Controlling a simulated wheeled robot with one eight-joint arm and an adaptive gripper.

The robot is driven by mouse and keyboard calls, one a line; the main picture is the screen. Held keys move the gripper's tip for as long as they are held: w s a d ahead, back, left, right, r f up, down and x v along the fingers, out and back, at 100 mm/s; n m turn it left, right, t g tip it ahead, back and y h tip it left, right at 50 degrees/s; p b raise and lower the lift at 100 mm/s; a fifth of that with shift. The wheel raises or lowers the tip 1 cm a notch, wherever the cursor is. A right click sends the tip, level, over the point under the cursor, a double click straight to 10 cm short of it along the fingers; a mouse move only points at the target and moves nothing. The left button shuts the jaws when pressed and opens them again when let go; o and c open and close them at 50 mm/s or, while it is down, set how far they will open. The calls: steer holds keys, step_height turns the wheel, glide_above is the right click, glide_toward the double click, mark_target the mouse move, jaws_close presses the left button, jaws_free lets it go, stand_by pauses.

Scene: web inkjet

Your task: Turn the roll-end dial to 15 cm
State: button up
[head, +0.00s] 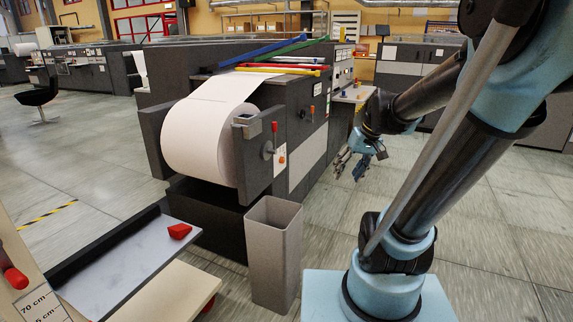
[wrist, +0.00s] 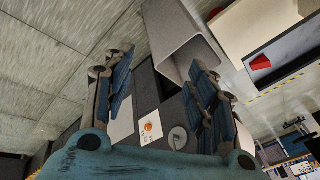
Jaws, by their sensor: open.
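A small orange-red knob (head: 282,159) sits on a white plate on the side panel at the roll end of the press. In the wrist view the orange knob (wrist: 149,127) shows on its white plate, seen between my fingers. Its scale and pointing direction are too small to read. A label (head: 40,304) at the lower left edge reads "70 cm" and, partly cut, "5 cm", beside a red handle (head: 14,277). My gripper (head: 347,172) is open and empty, to the right of the knob and apart from it. Its fingers (wrist: 160,62) are spread in the wrist view.
A large white paper roll (head: 200,142) hangs at the press end. A red-handled lever (head: 273,140) stands beside the knob. A tall grey bin (head: 273,258) stands on the floor in front. A red piece (head: 180,231) lies on a tray.

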steer(key=w+a+f+n+t+y, duration=0.1)
steer(key=w+a+n+y, duration=0.25)
steer(key=w, duration=1.35)
steer(key=w+a+f+n+y, duration=0.15)
steer(key=w+a+y, duration=0.3)
steer(key=w, duration=1.25)
steer(key=n+t+y, duration=0.2)
steer(key=n+y, duration=0.3)
steer(key=y, duration=0.1)
glide_toward(284, 160)
steer(key=x, duration=0.8)
steer(key=shift+w+a+f, duration=0.1)
steer(key=shift+w+a, duration=0.05)
steer(key=shift+a, duration=0.1)
steer(key=c, duration=1.1)
